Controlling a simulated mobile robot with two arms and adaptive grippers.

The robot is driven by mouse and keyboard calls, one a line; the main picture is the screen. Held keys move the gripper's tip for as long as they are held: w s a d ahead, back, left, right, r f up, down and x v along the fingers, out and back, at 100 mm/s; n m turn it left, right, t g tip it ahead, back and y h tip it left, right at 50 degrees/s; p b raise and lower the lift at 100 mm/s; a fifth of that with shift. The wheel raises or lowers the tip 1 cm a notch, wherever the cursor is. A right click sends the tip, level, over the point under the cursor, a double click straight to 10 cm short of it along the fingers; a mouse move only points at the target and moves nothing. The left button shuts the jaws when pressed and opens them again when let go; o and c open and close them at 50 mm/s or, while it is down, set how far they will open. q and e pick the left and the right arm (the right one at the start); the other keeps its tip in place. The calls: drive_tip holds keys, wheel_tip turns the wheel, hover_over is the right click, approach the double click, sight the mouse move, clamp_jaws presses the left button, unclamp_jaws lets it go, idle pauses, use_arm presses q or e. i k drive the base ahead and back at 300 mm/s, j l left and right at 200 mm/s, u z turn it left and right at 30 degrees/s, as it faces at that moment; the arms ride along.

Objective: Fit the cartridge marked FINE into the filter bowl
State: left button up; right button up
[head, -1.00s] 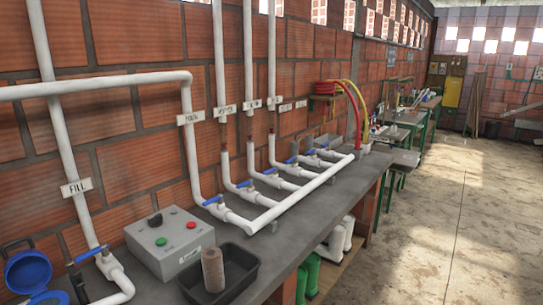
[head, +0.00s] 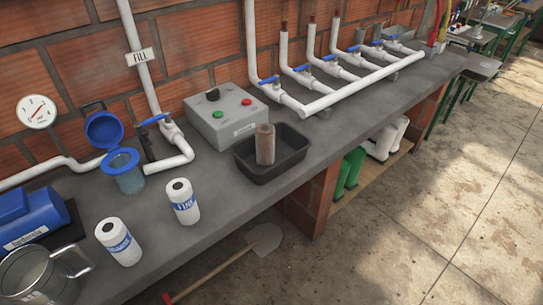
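A white cartridge (head: 183,202) with a blue band stands upright on the grey bench; its lettering looks like FINE. A second white cartridge (head: 118,242) with a blue band stands to its left and nearer; I cannot read its marking. The filter bowl (head: 125,178) is clear bluish with a blue rim and stands behind the two cartridges. Its blue lid (head: 103,130) is swung up behind it. The bowl's inside is hard to make out. A brown cylinder (head: 265,144) stands upright in a black tray (head: 270,178). Neither gripper is in view.
A grey control box (head: 225,117) with a knob and buttons stands behind the tray. White pipes with blue-handled valves (head: 152,120) run along the wall. A shovel (head: 264,238) lies below the bench.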

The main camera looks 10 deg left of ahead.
sight(132, 163)
drive_tip(key=u, duration=1.15)
